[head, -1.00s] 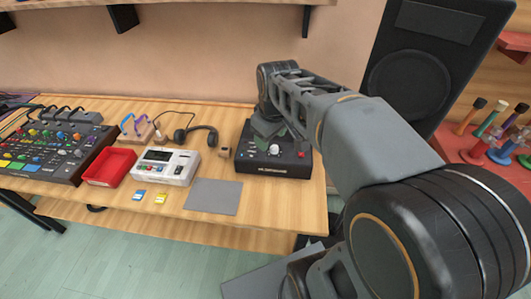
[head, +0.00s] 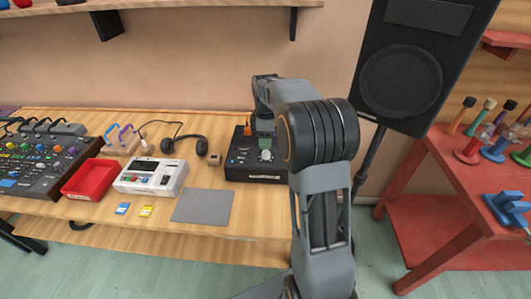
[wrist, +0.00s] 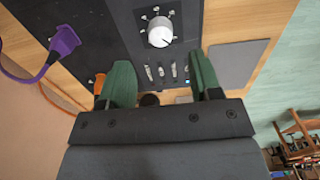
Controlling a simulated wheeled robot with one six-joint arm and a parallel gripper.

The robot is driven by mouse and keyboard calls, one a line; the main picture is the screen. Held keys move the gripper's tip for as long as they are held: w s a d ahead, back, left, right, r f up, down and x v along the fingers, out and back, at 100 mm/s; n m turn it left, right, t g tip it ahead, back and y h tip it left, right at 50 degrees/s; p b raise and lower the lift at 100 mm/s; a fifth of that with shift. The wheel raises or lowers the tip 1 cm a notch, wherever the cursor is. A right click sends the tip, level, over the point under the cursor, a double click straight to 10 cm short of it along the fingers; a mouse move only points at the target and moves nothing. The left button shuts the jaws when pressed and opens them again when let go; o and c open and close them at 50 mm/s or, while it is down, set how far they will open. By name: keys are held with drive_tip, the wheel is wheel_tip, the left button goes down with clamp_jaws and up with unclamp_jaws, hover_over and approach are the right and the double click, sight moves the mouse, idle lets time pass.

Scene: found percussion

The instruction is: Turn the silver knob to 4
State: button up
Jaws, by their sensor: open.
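The silver knob (wrist: 160,32) stands on the black panel (wrist: 124,27), ringed by small marks, with a dark pointer line on its face. It also shows in the head view (head: 265,155), on the black box (head: 243,172). The numbers around it are too small to read. My gripper (wrist: 158,62) is open, its two green fingers apart on either side of the picture's middle. The knob lies just beyond the fingertips, roughly between them, and nothing is held. In the head view my arm hides the right part of the box.
Several small levers (wrist: 167,71) sit on the panel between my fingers. A grey mat (head: 203,207), a white device (head: 150,177), a red tray (head: 90,180) and headphones (head: 193,145) lie left of the box. A tall speaker (head: 408,75) stands to the right.

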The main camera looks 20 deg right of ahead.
sight(266, 152)
wheel_tip(266, 152, down, 7)
drive_tip(key=shift+r, duration=0.2)
drive_tip(key=shift+c, duration=0.4)
drive_tip(key=c, duration=0.9)
drive_tip(key=shift+o, duration=0.2)
drive_tip(key=shift+m, duration=0.3)
